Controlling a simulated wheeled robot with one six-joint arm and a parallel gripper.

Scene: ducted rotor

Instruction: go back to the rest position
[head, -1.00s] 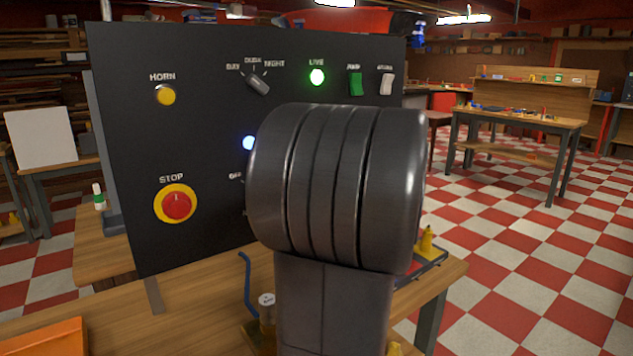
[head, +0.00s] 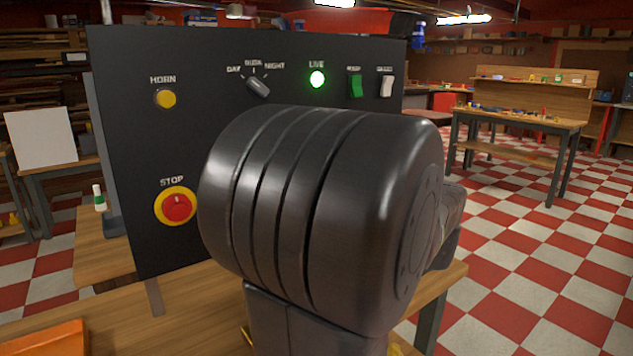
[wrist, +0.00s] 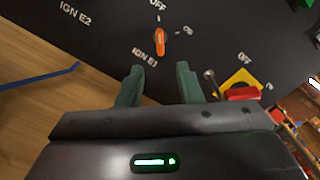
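My gripper (wrist: 160,88) shows in the wrist view, its two green fingers apart with nothing between them. Beyond the fingertips is the black control panel (wrist: 215,15), with an orange switch (wrist: 160,40) labelled IGN E1 just ahead of them. A red handle on a yellow plate (wrist: 242,85) is to the right of the fingers. In the head view the panel (head: 120,130) stands upright on the bench, and my dark arm hides its lower right part. The gripper itself is hidden in the head view.
The panel carries a yellow HORN button (head: 166,99), a red STOP button (head: 176,207), a rotary knob (head: 258,86) and a lit green LIVE lamp (head: 317,79). A blue rod (wrist: 40,78) is left of the gripper. Open checkered floor (head: 520,270) lies at right.

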